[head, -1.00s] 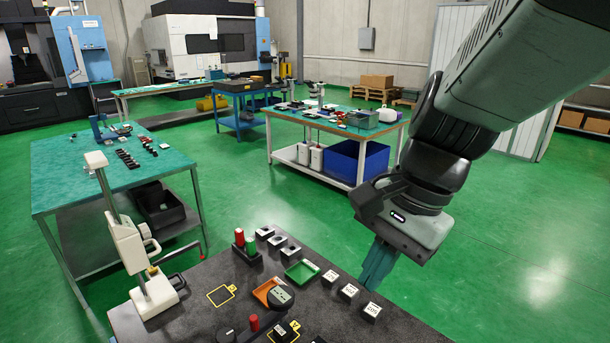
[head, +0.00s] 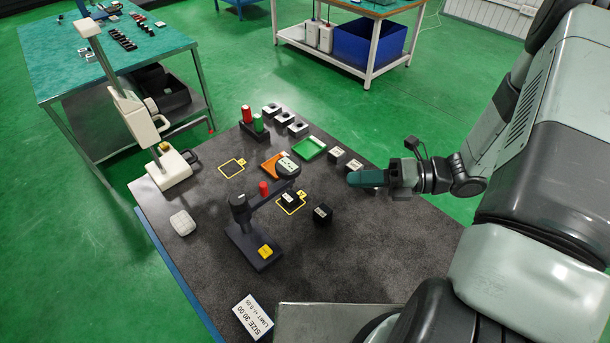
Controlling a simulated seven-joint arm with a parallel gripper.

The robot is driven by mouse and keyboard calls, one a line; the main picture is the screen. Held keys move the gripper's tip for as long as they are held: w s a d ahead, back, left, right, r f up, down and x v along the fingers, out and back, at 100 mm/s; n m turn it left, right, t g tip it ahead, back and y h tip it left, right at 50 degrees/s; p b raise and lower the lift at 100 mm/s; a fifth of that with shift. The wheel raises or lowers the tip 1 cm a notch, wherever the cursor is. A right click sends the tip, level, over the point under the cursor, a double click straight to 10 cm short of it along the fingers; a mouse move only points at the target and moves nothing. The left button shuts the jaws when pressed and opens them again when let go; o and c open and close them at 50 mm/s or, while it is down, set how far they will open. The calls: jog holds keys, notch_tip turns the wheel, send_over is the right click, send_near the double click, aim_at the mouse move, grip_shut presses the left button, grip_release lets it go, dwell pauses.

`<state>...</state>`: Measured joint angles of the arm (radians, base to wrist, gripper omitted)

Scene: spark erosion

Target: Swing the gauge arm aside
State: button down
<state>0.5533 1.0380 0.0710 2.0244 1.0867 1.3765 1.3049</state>
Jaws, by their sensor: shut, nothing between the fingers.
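The gauge stands on the dark table, with a dark base (head: 243,247) bearing a yellow pad (head: 265,251) and an upright post (head: 240,207). The gauge arm (head: 268,197) reaches from the post up and right to a round dial head (head: 288,166). The head is near a yellow-outlined square (head: 302,205) holding a dark labelled block (head: 289,198). My gripper (head: 350,179) is shut and empty, its green fingers pointing left. It is to the right of the dial head, with a clear gap between them.
A second dark block (head: 322,214) sits between gauge and gripper. Orange (head: 270,165) and green (head: 311,149) trays and several small blocks lie behind. A white lever press (head: 165,165) stands at the left edge. A size card (head: 253,317) lies in front.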

notch_tip(320, 180, down, 6)
jog(key=d+m+t+y, duration=0.1)
jog(key=m+t, duration=0.3)
jog(key=m, duration=0.3)
jog(key=shift+w+d+t, duration=0.25)
jog(key=shift+w+t, duration=0.15)
jog(key=shift+f, duration=0.1)
jog(key=x, duration=1.4)
jog(key=shift+a, duration=0.1)
jog(key=w+a+n+g, duration=0.3)
jog(key=a+g, duration=0.3)
jog(key=a, duration=0.2)
jog(key=w+a+n+g, duration=0.4)
jog(key=a+g, duration=0.1)
jog(key=a, duration=0.3)
jog(key=shift+a+g, duration=0.35)
jog(key=shift+g, duration=0.05)
